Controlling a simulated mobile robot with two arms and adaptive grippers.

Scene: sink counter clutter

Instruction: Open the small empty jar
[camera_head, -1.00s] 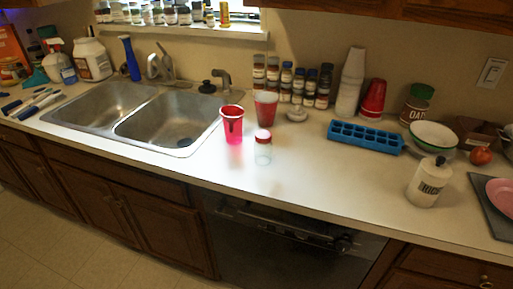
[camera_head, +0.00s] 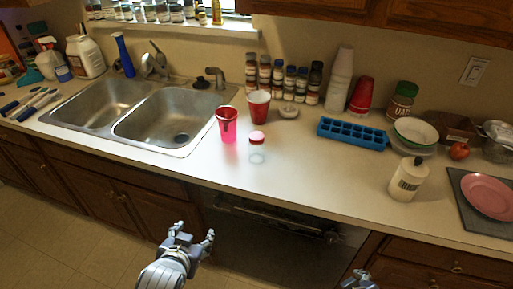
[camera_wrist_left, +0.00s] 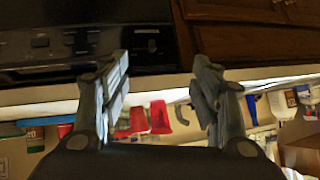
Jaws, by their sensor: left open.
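The small clear jar (camera_head: 257,155) with a red lid (camera_head: 257,136) stands upright on the counter, right of the sink in the head view. The lid is on it, and the jar looks empty. My left gripper (camera_head: 194,236) is open and empty, low in front of the counter and well short of the jar. Its two fingers also show spread apart in the left wrist view (camera_wrist_left: 165,95). My right gripper (camera_head: 360,276) just shows at the bottom edge of the head view; its jaws are not clear.
A red cup (camera_head: 228,137) stands close left of the jar, and another red cup (camera_head: 258,109) stands behind it. The counter right of the jar is clear.

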